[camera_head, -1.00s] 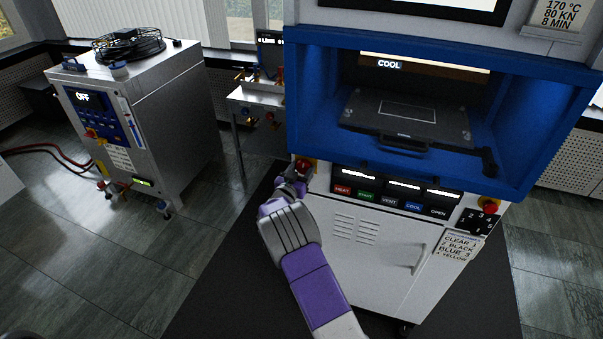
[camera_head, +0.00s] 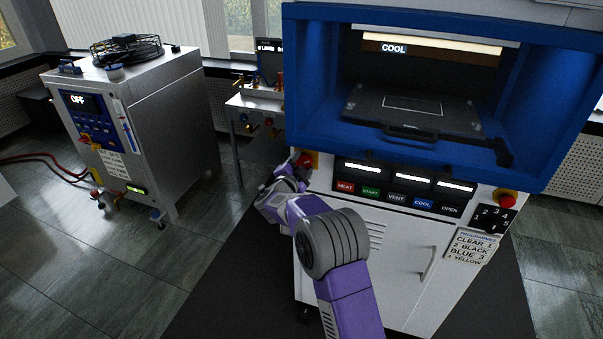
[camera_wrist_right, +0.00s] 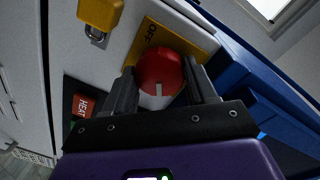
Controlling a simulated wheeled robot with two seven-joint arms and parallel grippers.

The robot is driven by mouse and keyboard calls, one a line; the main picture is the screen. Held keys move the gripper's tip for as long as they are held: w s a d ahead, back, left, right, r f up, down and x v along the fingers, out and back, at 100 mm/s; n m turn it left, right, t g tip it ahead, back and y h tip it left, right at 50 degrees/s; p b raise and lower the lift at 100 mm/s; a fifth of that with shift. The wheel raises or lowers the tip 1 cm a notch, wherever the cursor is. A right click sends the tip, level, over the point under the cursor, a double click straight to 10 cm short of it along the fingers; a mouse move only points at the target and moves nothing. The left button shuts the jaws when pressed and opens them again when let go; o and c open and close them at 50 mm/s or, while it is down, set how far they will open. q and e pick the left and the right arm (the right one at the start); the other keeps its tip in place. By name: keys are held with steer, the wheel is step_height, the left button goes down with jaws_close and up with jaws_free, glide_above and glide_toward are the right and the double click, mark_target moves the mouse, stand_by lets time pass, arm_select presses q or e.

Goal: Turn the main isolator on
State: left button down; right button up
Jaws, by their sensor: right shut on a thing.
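The main isolator is a red rotary knob (camera_wrist_right: 160,70) on a yellow plate (camera_wrist_right: 203,42) at the left edge of the press front. It also shows small in the head view (camera_head: 305,159). The word OFF is printed on the plate beyond the knob in the right wrist view. A white mark on the knob is on the side facing my gripper. My right gripper (camera_wrist_right: 162,88) has a finger on each side of the knob and is shut on it. In the head view my right gripper (camera_head: 295,170) partly hides the knob's lower side. My left gripper is not in view.
A yellow padlock-like part (camera_wrist_right: 100,14) is beside the plate. The press button row (camera_head: 397,197) and a red stop button (camera_head: 507,198) are to the right. The blue press frame (camera_head: 310,80) overhangs above. A grey cabinet (camera_head: 170,130) reading OFF stands at left, across open floor.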

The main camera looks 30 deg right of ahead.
steer(key=shift+f+m+y+b, duration=0.15)
steer(key=shift+m+y+b, duration=0.15)
steer(key=shift+m+b, duration=2.6)
steer(key=o, duration=1)
steer(key=shift+s, duration=0.1)
steer(key=shift+o, duration=0.2)
steer(key=v, duration=0.7)
steer(key=shift+s+a+p, duration=0.2)
steer(key=shift+p, duration=0.25)
